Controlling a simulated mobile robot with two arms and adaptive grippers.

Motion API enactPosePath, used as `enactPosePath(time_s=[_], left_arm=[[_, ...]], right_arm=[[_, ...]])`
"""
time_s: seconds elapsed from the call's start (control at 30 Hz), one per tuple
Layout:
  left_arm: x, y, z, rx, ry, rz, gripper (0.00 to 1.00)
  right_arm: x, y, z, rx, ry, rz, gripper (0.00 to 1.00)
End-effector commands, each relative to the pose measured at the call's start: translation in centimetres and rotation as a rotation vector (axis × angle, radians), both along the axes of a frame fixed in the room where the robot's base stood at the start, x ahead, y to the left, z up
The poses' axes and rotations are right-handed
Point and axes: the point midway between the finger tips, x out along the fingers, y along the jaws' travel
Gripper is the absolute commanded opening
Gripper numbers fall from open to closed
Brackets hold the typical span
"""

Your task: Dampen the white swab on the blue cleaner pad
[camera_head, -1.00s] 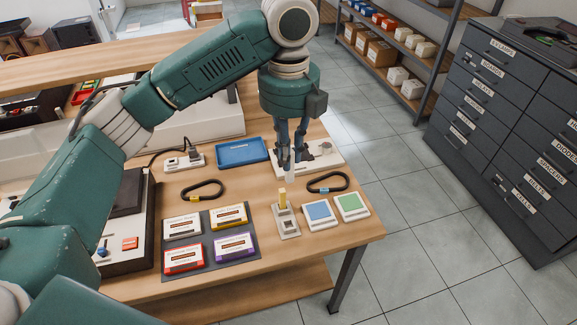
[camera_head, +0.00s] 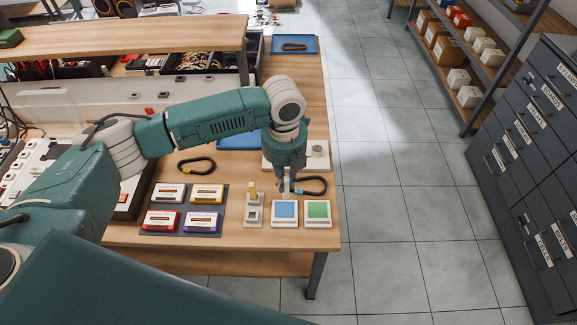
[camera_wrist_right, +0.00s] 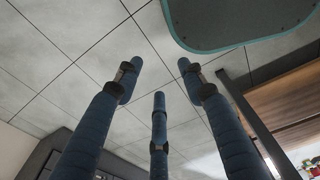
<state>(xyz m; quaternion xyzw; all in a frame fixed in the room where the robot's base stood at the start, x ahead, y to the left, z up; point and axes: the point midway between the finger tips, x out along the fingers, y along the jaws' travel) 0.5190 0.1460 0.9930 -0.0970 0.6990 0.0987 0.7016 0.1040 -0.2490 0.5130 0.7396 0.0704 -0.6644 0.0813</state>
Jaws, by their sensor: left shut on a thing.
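My left gripper (camera_head: 285,187) points straight down over the back edge of the blue cleaner pad (camera_head: 285,210). It is shut on the white swab (camera_head: 286,193), of which only a small pale bit shows below the fingers. I cannot tell whether the swab touches the pad. The pad lies in a white tray near the front right of the table. My right gripper (camera_wrist_right: 157,82) shows in the right wrist view, with its blue fingers apart and nothing between them.
A green pad (camera_head: 318,209) sits right of the blue one. A swab holder (camera_head: 253,213) with a yellow-topped swab (camera_head: 253,190) stands left. Black cable loops (camera_head: 311,186) lie behind, and labelled cassettes (camera_head: 207,193) lie on a dark mat. The table's right edge is close.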

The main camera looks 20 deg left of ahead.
Motion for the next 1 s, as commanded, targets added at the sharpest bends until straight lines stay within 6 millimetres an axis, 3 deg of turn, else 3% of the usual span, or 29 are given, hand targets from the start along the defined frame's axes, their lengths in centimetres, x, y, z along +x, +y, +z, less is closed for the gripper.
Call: enactPosePath(time_s=[0.2,0.33,0.7,1.0], left_arm=[[0.0,0.1,-1.4,0.001,-0.001,-0.001,0.0],[0.0,0.1,-2.5,0.001,-0.001,0.0,0.0],[0.0,0.1,-5.8,0.002,-0.002,0.0,0.0],[0.0,0.1,-6.0,0.001,-0.001,0.0,0.0]], right_arm=[[-2.2,1.9,-1.5,0.021,0.03,0.004,0.4],[-2.4,2.5,-2.9,0.026,0.033,0.005,0.4],[-1.1,0.6,-6.7,0.006,0.014,-0.001,0.4],[-0.9,0.5,-6.9,0.005,0.012,-0.002,0.4]])
